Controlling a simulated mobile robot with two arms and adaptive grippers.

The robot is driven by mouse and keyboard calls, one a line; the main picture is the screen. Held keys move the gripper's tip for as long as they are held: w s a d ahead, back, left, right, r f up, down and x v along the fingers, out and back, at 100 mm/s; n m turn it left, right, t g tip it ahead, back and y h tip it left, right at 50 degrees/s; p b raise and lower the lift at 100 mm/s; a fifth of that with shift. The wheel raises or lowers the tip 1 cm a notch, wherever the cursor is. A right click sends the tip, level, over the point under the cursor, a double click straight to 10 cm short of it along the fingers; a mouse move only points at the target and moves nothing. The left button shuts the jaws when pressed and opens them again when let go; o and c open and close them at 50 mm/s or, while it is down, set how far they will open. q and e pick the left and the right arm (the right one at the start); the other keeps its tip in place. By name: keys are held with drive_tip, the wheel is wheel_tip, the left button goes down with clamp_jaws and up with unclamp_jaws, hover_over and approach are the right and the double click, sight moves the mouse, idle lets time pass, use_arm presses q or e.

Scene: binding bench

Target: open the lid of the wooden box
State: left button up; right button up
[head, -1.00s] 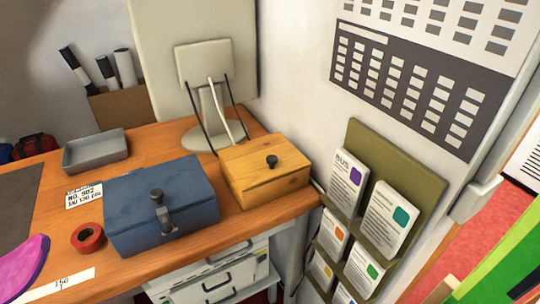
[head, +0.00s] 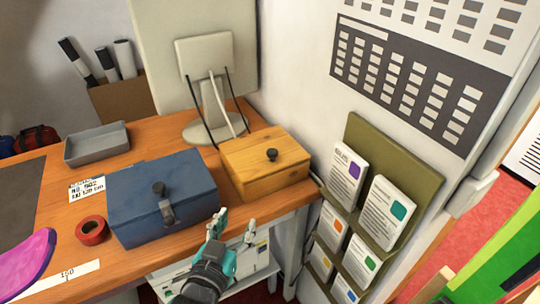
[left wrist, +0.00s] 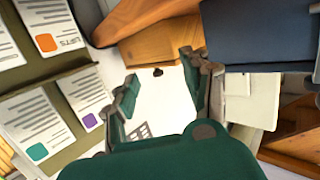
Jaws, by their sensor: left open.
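The wooden box (head: 262,180) stands shut at the right end of the desk, beside the wall. A dark round knob (head: 272,155) is on its lid. My left gripper (head: 236,220) is open and empty, in front of the desk's front edge, below and to the left of the wooden box and apart from it. In the left wrist view, its two fingers (left wrist: 160,78) are spread with nothing between them. My right gripper is not in view.
A blue box (head: 150,215) with a dark knob and latch stands left of the wooden box. A monitor (head: 207,65) stands behind. A leaflet rack (head: 400,165) hangs on the right wall. Red tape (head: 92,230) and a grey tray (head: 97,143) are farther left.

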use_arm(q)
wheel_tip(320, 180, up, 4)
drive_tip(key=w+d+r+t+h, duration=0.1)
drive_tip(key=d+t, duration=0.1)
drive_tip(key=p, duration=0.4)
approach(271, 154)
drive_tip(key=w, duration=0.3)
drive_tip(key=w+d, duration=0.1)
drive_tip(key=w, duration=0.5)
drive_tip(key=shift+d, duration=0.4)
drive_tip(key=shift+f, duration=0.1)
clamp_jaws()
